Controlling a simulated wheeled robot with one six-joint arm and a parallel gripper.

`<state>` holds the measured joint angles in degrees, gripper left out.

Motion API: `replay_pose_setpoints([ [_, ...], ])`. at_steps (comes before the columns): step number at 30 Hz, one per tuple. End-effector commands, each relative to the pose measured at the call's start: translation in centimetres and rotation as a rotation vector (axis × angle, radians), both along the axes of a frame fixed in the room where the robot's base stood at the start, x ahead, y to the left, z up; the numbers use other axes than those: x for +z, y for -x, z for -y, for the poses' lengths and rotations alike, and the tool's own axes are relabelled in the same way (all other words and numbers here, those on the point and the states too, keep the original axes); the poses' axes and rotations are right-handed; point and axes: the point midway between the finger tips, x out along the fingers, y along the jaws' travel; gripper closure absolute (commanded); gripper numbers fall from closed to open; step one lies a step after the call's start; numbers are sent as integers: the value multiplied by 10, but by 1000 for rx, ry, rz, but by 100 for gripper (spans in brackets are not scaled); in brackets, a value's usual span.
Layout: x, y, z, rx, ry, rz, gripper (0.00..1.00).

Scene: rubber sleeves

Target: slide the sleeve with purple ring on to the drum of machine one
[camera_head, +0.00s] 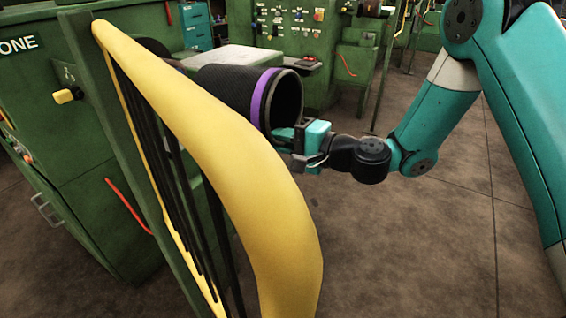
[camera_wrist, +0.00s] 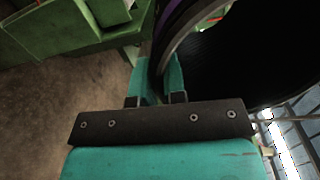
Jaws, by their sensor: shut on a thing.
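The black sleeve with the purple ring (camera_head: 223,84) lies on its side in the head view, its open end facing right toward my arm. My gripper (camera_head: 290,137) is shut on the lower rim of that open end. In the wrist view the fingers (camera_wrist: 161,82) pinch the sleeve's wall, and the dark inside of the sleeve (camera_wrist: 245,60) fills the right. Machine one (camera_head: 35,85) is the green machine at the left, marked "ONE". A dark round part, perhaps its drum (camera_head: 155,46), shows just left of the sleeve's far end. Whether the sleeve touches or surrounds it cannot be seen.
A large yellow padded guard (camera_head: 215,130) on a green frame stands in front, hiding part of machine one. A pale-topped surface (camera_head: 232,57) is behind the sleeve. A green control panel (camera_head: 290,30) stands at the back. The floor (camera_head: 420,250) at right is clear.

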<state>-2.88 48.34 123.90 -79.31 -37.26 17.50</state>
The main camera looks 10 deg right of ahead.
Motion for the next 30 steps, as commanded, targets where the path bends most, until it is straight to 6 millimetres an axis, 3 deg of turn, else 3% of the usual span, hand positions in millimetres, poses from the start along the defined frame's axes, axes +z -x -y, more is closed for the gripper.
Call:
replay_pose_setpoints([
  [11, 11, -13, -7, -42, -55, 44, 100],
  [30, 10, -51, -58, -40, -53, 47, 100],
])
